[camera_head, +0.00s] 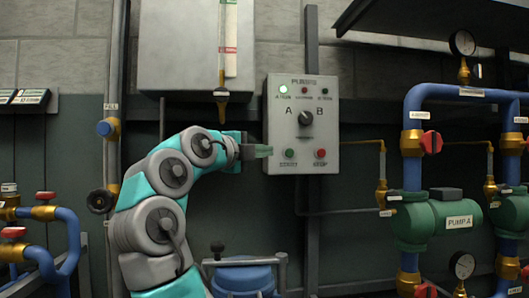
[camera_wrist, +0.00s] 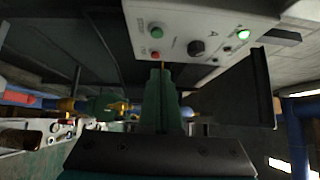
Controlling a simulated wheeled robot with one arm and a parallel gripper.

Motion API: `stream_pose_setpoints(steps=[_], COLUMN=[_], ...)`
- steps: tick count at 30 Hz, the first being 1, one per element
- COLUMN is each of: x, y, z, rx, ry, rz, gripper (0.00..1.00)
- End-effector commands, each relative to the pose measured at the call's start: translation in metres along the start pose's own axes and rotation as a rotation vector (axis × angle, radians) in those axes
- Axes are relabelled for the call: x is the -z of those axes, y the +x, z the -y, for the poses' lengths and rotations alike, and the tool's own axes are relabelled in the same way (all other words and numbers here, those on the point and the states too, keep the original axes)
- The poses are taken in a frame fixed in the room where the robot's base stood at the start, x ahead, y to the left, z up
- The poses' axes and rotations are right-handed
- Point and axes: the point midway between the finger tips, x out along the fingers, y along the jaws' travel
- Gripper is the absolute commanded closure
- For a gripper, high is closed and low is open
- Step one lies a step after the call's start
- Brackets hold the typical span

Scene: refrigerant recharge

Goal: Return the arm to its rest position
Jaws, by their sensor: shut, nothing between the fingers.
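My arm (camera_head: 162,225) is raised and bent, teal and grey, in the left half of the head view. My gripper (camera_head: 268,151) points right, its green fingertips at the left edge of the grey control panel (camera_head: 275,95). In the wrist view the closed fingers (camera_wrist: 161,72) reach toward the panel (camera_wrist: 178,14), near its green and red buttons. The fingers are together with nothing between them. I cannot tell whether the tips touch the panel.
The panel has an A/B knob (camera_head: 305,118) and a lit green lamp (camera_head: 283,90). A vertical pipe with a blue-capped valve (camera_head: 107,128) stands left of my arm. A blue tank (camera_head: 243,275) is below. Blue pipes and green Pump A (camera_head: 414,222) fill the right.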

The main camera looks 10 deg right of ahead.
Motion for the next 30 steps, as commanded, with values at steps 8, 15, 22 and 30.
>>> stream_pose_setpoints(steps=[8,15,22,30], x=[0.0,-0.004,-0.022,-0.016], y=[0.0,0.001,0.016,0.048], z=[0.0,0.007,0.014,-0.011], rx=[0.0,0.004,-0.02,-0.13], ry=[0.0,-0.073,-0.416,-0.872], rz=[0.0,0.001,0.009,0.05], gripper=[1.0,1.0,1.0,1.0])
